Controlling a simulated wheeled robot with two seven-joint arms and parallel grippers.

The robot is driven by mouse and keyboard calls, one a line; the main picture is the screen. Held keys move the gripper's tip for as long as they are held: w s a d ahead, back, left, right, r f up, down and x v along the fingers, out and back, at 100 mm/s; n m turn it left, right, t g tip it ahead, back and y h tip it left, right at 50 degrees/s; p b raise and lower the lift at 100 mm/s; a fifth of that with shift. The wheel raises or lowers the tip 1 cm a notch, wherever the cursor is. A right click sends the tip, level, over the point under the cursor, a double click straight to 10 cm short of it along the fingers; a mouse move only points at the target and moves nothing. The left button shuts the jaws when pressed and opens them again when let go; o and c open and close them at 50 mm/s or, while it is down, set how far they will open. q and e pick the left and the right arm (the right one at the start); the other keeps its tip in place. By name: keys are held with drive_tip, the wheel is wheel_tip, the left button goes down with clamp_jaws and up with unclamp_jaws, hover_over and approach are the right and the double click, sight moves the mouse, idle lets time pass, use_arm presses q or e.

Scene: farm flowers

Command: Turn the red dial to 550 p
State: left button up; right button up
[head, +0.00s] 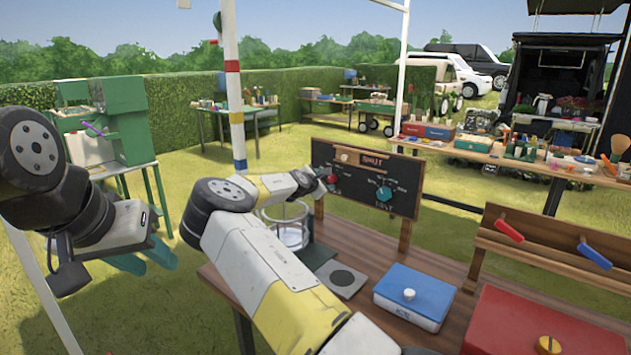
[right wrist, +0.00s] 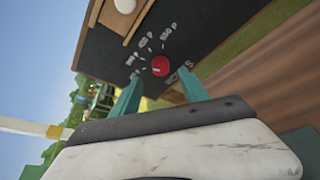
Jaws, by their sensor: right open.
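The red dial (head: 332,181) is on the left part of a dark upright board (head: 350,160). It also shows in the right wrist view (right wrist: 160,66), with several white marks and "p" labels around it, too small to read surely. My right gripper (right wrist: 161,77) is open, its teal fingertips on either side of the dial; I cannot tell whether they touch it. In the head view my right wrist hides most of its fingers. My left gripper (head: 150,258) hangs at the left, away from the board, with its fingers apart and empty.
A teal dial (head: 384,193) is right of the red one. A glass jar (head: 290,232) stands below the board, near a dark square plate (head: 342,278). A blue box (head: 414,296) and a red box (head: 540,325) are on the table's right.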

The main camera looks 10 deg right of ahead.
sight(331, 179)
drive_tip(key=shift+x, duration=2.65)
clamp_jaws()
